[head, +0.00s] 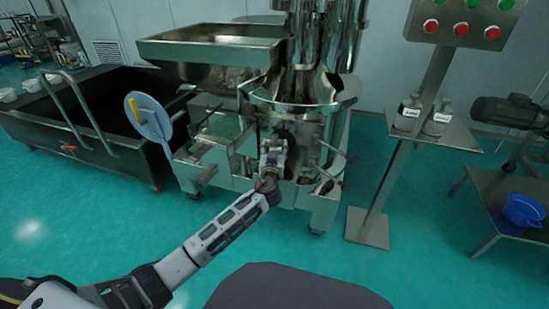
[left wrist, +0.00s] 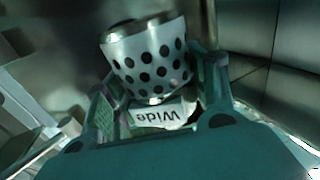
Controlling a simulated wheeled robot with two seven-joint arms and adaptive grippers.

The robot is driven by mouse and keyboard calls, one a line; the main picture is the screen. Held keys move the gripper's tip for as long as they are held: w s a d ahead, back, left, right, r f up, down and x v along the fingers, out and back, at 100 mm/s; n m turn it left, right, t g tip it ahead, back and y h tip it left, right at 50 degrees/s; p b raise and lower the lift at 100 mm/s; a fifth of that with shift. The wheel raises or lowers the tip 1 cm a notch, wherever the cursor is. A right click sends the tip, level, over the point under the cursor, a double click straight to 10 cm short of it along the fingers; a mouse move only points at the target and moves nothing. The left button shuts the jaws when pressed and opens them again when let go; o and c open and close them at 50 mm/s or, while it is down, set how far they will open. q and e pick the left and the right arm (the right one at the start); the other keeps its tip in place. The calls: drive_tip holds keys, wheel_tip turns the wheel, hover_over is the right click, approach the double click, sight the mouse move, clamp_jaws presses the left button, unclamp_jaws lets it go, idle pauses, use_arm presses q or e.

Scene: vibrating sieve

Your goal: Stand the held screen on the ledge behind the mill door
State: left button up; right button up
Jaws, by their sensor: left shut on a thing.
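The held screen (left wrist: 150,68) is a pale curved piece with rows of dark round holes and a tab labelled "Wide" (left wrist: 155,116), seen in the left wrist view. My left gripper (head: 273,150) is shut on it, with fingers on both sides of the tab. In the head view the gripper is at the front of the steel mill (head: 290,98), at a dark opening, and I cannot make out the screen there. A round grey disc with a yellow handle, seemingly the mill door (head: 152,125), stands swung out to the left. The ledge cannot be told apart. My right gripper is out of view.
A dark wheeled bin (head: 100,145) with a bent handle stands at the left. A control post (head: 395,165) at the right carries a shelf with two bottles (head: 408,112). A blue bucket (head: 524,210) sits on a low table. Green floor before the mill is clear.

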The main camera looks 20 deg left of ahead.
use_arm(q)
drive_tip(key=shift+f, duration=0.4)
drive_tip(key=shift+f+b, duration=0.6)
drive_tip(key=shift+f, duration=0.8)
drive_tip(key=shift+f+b, duration=0.15)
drive_tip(key=shift+b, duration=0.2)
drive_tip(key=o, duration=1.2)
drive_tip(key=shift+o, duration=0.2)
